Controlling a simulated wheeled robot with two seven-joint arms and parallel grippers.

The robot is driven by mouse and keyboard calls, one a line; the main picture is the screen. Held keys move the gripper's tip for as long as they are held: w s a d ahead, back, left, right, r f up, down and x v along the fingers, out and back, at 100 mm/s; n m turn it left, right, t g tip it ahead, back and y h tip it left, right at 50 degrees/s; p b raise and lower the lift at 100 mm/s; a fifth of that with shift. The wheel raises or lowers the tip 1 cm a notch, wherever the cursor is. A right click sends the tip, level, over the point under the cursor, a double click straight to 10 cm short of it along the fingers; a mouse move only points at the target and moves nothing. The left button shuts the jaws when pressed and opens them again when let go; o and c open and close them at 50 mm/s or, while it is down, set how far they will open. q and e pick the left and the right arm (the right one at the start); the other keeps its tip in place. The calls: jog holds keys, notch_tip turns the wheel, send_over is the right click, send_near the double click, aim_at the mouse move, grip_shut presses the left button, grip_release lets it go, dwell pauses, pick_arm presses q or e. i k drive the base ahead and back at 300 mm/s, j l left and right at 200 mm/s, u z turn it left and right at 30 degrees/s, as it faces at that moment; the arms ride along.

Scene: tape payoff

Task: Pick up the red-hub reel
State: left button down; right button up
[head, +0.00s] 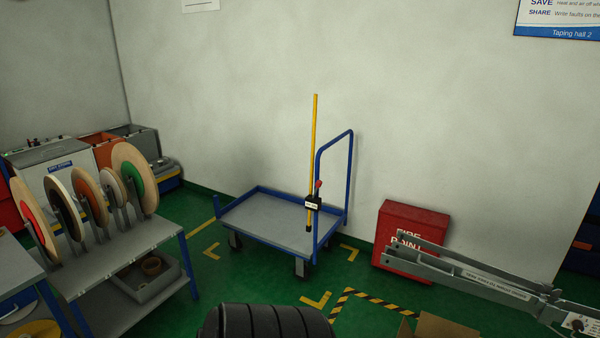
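The red-hub reel (33,220) stands on edge at the left end of a row of reels on a grey rack table (115,260), in the left of the head view. It has a pale tan rim and a red centre. To its right in the row stand a dark-faced reel (62,208), a brown reel (89,196), a pale reel (114,187) and a large green-hub reel (135,178). Neither of my grippers is in view, and nothing is seen touching the red-hub reel.
A blue-framed trolley (270,222) with a yellow pole stands mid-room. A red fire point box (408,240) is by the wall. A grey metal arm (470,275) crosses the lower right, near a cardboard box (440,326). Green floor is clear between rack and trolley.

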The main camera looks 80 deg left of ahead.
aim_at(28, 205)
jog(key=u, duration=4.15)
jog(key=z, duration=2.75)
jog(key=k+j+u, duration=0.1)
jog(key=j+u, duration=0.95)
jog(key=j, duration=0.15)
